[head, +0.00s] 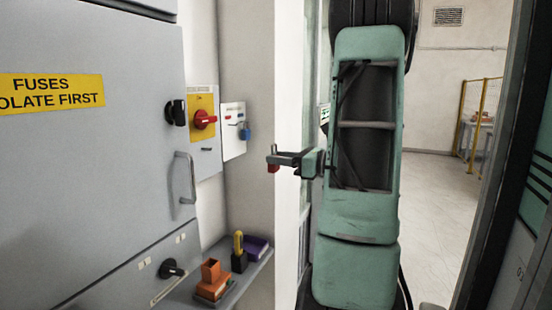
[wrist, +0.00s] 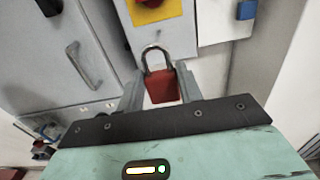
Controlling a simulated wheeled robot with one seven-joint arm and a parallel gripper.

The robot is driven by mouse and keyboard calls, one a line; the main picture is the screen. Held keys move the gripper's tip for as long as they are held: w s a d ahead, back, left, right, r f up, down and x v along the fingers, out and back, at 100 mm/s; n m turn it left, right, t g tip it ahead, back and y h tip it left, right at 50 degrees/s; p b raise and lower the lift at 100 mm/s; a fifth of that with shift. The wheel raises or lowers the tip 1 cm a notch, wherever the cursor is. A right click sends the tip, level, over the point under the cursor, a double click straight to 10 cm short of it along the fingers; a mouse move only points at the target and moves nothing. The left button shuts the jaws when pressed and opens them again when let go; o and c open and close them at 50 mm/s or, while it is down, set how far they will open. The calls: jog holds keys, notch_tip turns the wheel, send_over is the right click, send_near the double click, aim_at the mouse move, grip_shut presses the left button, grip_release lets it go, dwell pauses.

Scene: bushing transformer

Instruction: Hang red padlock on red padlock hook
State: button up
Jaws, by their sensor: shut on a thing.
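My gripper (head: 272,158) is shut on the red padlock (head: 273,168) and holds it in the air, in front of the white wall edge. In the wrist view the red padlock (wrist: 162,87) sits between the two fingers, its grey shackle pointing away from the gripper. The white hook board (head: 233,130) is on the wall to the left of my gripper, with small red and blue marks. A blue padlock (head: 245,132) hangs at its lower right. The red padlock hook is too small to make out clearly. The padlock is apart from the board.
A yellow panel with a red rotary switch (head: 205,119) is left of the board. The grey cabinet (head: 90,150) has a protruding handle (head: 184,178). A shelf below holds an orange holder (head: 212,280), a yellow-and-black item (head: 239,252) and a purple tray (head: 256,248).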

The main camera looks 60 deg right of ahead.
jog(key=shift+s+d, duration=0.1)
jog(key=shift+s, duration=1.55)
jog(key=shift+w, duration=0.1)
